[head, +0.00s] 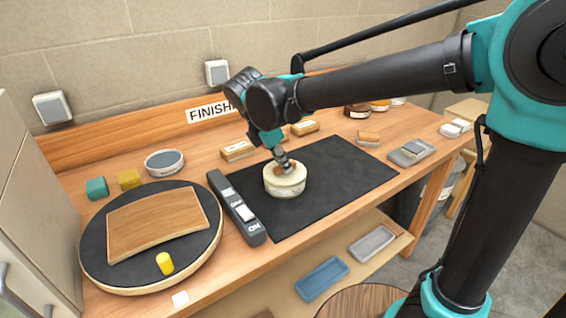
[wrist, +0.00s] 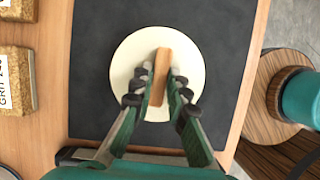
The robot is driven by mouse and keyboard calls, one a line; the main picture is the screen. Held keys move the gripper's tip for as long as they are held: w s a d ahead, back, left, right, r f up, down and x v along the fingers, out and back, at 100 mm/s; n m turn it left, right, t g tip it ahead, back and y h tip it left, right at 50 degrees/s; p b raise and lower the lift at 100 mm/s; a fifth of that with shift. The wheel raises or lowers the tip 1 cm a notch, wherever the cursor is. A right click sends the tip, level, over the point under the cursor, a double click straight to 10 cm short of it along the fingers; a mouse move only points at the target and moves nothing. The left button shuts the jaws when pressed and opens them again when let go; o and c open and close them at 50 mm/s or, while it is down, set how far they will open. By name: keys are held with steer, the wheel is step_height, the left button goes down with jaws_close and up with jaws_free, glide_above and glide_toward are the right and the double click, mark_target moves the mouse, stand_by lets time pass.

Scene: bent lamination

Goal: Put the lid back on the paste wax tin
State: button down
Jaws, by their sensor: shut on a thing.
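The paste wax tin (head: 285,187) is a short, round, cream tin standing on the black mat. The cream lid (wrist: 132,68) is a round disc with a wooden bar handle (wrist: 162,66) across its middle. My gripper (wrist: 159,84) points down with its fingers on both sides of the handle, shut on it. In the head view my gripper (head: 283,164) is directly over the tin, with the lid at the tin's top. The lid hides the tin in the wrist view. I cannot tell whether the lid is fully seated.
The black mat (head: 345,165) is clear to the right. A dark grey tool (head: 236,207) lies left of the tin. Further left, a round board (head: 95,262) carries a curved wooden panel (head: 160,222) and a yellow cylinder (head: 165,263). Sanding blocks (head: 238,151) stand behind.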

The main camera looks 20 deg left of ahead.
stand_by(0.4)
steer(key=c, duration=1.4)
jaws_free()
steer(key=shift+o, duration=0.4)
steer(key=o, duration=0.4)
steer(key=shift+r, duration=0.1)
steer(key=shift+r, duration=3.4)
steer(key=shift+c, duration=0.4)
jaws_close()
